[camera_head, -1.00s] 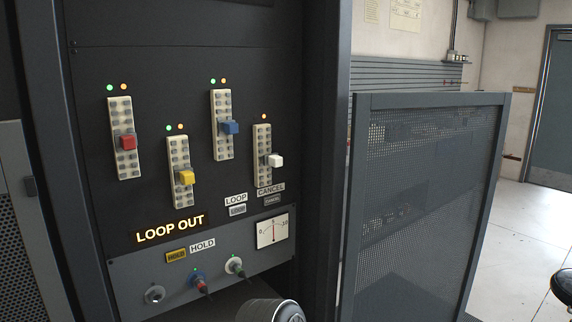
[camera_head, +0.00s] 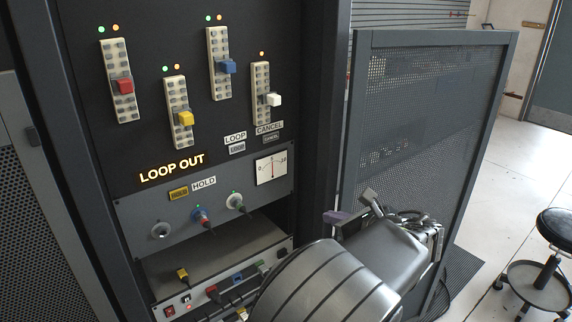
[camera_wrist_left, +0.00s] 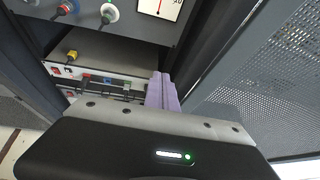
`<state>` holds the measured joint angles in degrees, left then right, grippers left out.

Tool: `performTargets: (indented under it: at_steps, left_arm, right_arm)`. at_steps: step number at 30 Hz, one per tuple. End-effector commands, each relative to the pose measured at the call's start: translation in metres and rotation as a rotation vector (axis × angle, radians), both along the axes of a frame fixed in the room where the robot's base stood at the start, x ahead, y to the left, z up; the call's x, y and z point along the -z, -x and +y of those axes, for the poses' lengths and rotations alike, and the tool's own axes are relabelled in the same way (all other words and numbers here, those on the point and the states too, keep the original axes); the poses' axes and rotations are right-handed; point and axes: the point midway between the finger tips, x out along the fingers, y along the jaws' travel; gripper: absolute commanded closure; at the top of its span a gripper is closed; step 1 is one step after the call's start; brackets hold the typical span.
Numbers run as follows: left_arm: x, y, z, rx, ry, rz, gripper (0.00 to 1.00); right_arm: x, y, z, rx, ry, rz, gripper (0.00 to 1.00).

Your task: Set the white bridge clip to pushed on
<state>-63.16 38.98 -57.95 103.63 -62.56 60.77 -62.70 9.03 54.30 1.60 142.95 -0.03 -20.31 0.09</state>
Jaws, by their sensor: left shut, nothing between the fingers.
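The white bridge clip (camera_head: 274,99) sits on the rightmost terminal strip (camera_head: 261,80) of the dark rack panel, below one orange light. Whether it is fully seated cannot be told from here. My left gripper (camera_head: 334,216) is below and to the right of the clip, in front of the rack's right edge and well apart from it. Its purple fingers (camera_wrist_left: 161,92) are shut and empty in the left wrist view, where the clip does not show. My right gripper is not in view.
Red (camera_head: 122,86), yellow (camera_head: 185,118) and blue (camera_head: 227,66) clips sit on neighbouring strips. Below are a lit LOOP OUT sign (camera_head: 172,168), a meter (camera_head: 271,167) and plugged sockets. A grey mesh door (camera_head: 428,110) stands to the right. A stool (camera_head: 545,255) is at far right.

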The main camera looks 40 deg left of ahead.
Motion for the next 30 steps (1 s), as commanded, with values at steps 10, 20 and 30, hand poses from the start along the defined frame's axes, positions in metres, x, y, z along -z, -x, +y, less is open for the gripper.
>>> performTargets:
  at_steps: [10,20,30]
  left_arm:
    - [-0.234,0.040,-0.001,-0.078,-0.409,-0.092,1.00]
    - [-0.243,0.044,0.000,-0.091,-0.428,-0.093,1.00]
    - [-0.243,0.039,0.017,-0.092,-0.427,-0.091,1.00]
  right_arm:
    - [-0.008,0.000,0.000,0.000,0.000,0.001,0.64]
    - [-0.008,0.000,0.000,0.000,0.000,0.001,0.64]
    - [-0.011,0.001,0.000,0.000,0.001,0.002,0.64]
